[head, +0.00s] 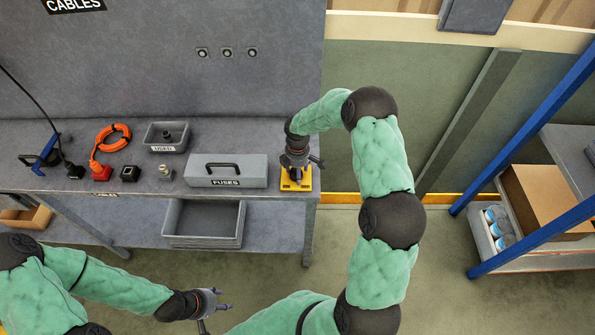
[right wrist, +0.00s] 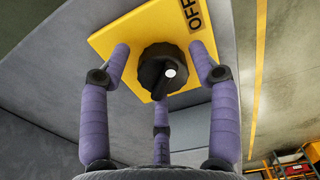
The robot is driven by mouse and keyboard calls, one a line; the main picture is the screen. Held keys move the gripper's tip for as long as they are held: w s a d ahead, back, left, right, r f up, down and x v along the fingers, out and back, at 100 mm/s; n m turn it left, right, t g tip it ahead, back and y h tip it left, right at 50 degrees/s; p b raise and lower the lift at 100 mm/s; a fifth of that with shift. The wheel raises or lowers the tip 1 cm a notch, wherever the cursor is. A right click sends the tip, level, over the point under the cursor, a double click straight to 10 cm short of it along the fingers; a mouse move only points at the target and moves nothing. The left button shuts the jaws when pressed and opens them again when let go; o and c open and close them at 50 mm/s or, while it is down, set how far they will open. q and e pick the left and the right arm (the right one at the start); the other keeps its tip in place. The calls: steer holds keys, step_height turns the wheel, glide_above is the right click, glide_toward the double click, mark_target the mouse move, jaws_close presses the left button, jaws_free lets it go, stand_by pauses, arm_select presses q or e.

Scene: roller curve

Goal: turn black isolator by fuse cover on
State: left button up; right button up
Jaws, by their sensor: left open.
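The black isolator is a round black knob (right wrist: 158,72) with a white dot, on a yellow plate (right wrist: 120,40) marked OFF at one corner. In the head view the yellow plate (head: 305,184) lies at the bench's right end, right of the grey fuse cover (head: 226,172) with its black handle and FUSES label. My right gripper (head: 295,170) is over the plate and hides the knob there. In the right wrist view its three purple fingers (right wrist: 160,75) stand spread around the knob, with visible gaps. My left gripper (head: 216,314) is open and empty, low in front of the bench.
Left of the fuse cover stand a small metal part (head: 165,173), a black block (head: 129,173), a red plug (head: 101,171) with orange cord, and a grey tray (head: 180,147) behind. A bin (head: 204,242) sits below. A blue-framed rack (head: 530,225) stands right.

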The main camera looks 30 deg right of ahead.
steer(key=c, duration=0.6)
